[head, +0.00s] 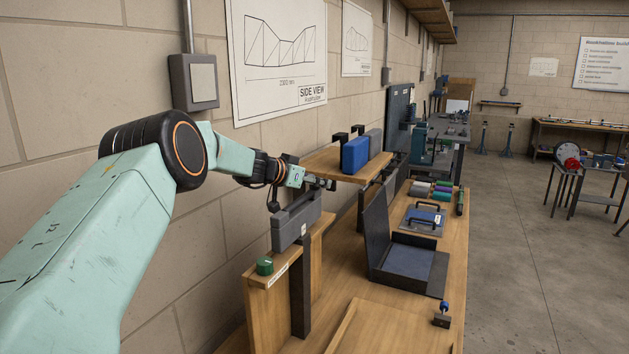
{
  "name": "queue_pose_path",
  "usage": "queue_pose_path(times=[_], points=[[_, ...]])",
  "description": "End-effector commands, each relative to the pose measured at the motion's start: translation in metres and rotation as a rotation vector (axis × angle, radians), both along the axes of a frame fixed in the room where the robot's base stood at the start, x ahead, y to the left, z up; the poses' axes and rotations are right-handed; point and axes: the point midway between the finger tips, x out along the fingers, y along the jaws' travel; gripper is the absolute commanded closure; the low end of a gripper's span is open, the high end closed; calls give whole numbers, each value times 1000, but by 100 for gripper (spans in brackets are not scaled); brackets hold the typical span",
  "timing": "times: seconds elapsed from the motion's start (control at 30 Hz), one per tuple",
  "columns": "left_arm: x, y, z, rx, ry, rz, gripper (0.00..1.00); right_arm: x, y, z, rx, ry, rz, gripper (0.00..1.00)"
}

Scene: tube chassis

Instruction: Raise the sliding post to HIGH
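A dark upright post (300,292) stands against a wooden board in the front left of the bench. A grey block (297,221) sits at its top; I cannot tell how the two are joined. A green knob (265,266) is on top of the wooden board, above a small label strip too small to read. My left gripper (322,184) is just above the right end of the grey block, by the near edge of a wooden shelf. Its fingers are small and partly lost against the shelf, so opening and contact are unclear. My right gripper is not in view.
The wooden shelf (326,163) holds a blue binder-like block (355,155) and a grey one. On the bench (455,250) are an open dark case (408,270), a blue-knobbed device (442,316) and a handled panel (423,220). A block wall stands close on the left.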

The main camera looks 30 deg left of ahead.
Motion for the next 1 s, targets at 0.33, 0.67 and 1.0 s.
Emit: queue_pose_path(times=[0.33, 0.67, 1.0], points=[[0, 0, 0, 0, 0, 1, 82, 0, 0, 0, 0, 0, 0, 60], [0, 0, 1, 0, -1, 0, 100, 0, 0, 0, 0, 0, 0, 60], [0, 1, 3, 0, -3, 2, 100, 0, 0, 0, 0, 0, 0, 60]])
